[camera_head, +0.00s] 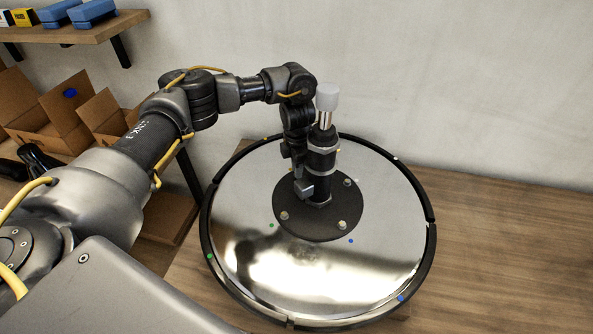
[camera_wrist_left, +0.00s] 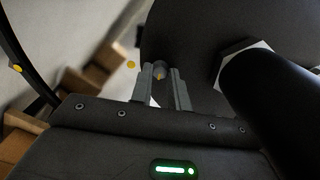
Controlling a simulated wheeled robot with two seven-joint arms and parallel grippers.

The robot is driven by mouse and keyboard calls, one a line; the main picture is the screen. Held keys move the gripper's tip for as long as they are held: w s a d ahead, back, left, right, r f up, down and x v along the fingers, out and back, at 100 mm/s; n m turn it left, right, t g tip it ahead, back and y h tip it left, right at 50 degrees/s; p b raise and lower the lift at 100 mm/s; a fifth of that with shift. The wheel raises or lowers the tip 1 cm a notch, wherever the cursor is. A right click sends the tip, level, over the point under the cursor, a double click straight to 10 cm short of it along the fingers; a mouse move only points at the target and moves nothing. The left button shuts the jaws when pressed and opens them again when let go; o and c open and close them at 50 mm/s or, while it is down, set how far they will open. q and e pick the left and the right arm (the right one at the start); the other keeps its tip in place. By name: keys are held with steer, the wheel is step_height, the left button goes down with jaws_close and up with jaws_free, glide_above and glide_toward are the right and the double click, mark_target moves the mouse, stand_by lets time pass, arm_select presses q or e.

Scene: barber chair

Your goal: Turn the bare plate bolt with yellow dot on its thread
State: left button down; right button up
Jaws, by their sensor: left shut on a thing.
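The round dark plate (camera_head: 315,228) lies at the middle of the shiny chair base, with the black column (camera_head: 322,160) rising from it. My left gripper (camera_wrist_left: 162,80) points down at the plate beside the column. In the left wrist view its two fingers are shut on a bolt (camera_wrist_left: 159,72), whose tip shows between them. A yellow dot (camera_wrist_left: 131,64) lies just to the left of this bolt. In the head view my left arm hides this bolt. Other plate bolts show in the head view, at front left (camera_head: 284,215), front right (camera_head: 342,225) and back right (camera_head: 347,182).
The round mirror-like base (camera_head: 240,225) has a black rim and stands on a wooden table (camera_head: 510,220). A green dot (camera_head: 271,225) and a blue dot (camera_head: 351,241) lie near the front bolts. Open cardboard boxes (camera_head: 65,115) stand at the left, below a shelf (camera_head: 90,30). The table's right is clear.

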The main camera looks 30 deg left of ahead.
arm_select(q)
steer(key=m+b, duration=0.1)
steer(key=m, duration=0.2)
steer(key=shift+f+m+b, duration=0.15)
steer(key=shift+m+b, duration=0.6)
steer(key=shift+m, duration=1.15)
arm_select(e)
steer(key=d+f, duration=0.1)
steer(key=w+d+f, duration=0.1)
steer(key=f, duration=0.1)
steer(key=shift+a, duration=0.1)
steer(key=shift+s, duration=0.2)
arm_select(q)
steer(key=c, duration=1.3)
jaws_free()
steer(key=shift+c, duration=0.2)
steer(key=shift+r, duration=0.25)
